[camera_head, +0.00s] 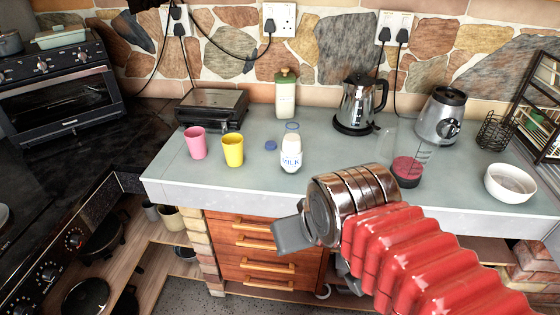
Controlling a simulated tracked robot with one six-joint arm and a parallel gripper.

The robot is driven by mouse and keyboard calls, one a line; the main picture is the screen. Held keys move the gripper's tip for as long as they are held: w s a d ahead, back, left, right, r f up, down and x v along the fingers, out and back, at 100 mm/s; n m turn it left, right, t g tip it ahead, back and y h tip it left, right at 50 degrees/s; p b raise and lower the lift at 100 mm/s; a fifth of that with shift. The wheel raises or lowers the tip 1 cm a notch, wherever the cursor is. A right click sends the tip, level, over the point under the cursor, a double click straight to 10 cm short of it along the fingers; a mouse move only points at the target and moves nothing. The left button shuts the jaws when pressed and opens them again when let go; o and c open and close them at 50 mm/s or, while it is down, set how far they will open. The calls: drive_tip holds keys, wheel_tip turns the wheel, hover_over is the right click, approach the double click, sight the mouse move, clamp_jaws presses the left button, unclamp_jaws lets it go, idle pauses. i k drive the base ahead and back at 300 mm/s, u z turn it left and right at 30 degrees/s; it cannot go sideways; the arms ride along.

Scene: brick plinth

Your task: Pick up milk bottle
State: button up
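The milk bottle (291,157) stands upright near the front of the grey countertop. It is filled white, with blue "MILK" lettering and a blue ring at its top. A small blue cap (270,146) lies just left of it. My gripper (318,254) hangs in front of the counter's front edge, below and slightly right of the bottle, and does not touch it. One grey finger shows at the left and part of the other lower right, with a gap between them. My metal wrist hides part of the gripper.
Pink (195,143) and yellow (232,150) cups stand left of the bottle. A green-capped bottle (285,95) and kettle (358,103) stand behind. The countertop (330,160) right of the bottle is clear.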

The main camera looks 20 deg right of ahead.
sight(292, 142)
drive_tip(key=u, duration=0.4)
drive_tip(key=k, duration=0.5)
drive_tip(key=u, duration=0.8)
drive_tip(key=k, duration=0.6)
drive_tip(key=u, duration=0.4)
drive_tip(key=i, duration=1.35)
drive_tip(key=z, duration=0.55)
drive_tip(key=i, duration=0.55)
drive_tip(key=z, duration=0.95)
drive_tip(key=i, duration=0.6)
drive_tip(key=z, duration=0.4)
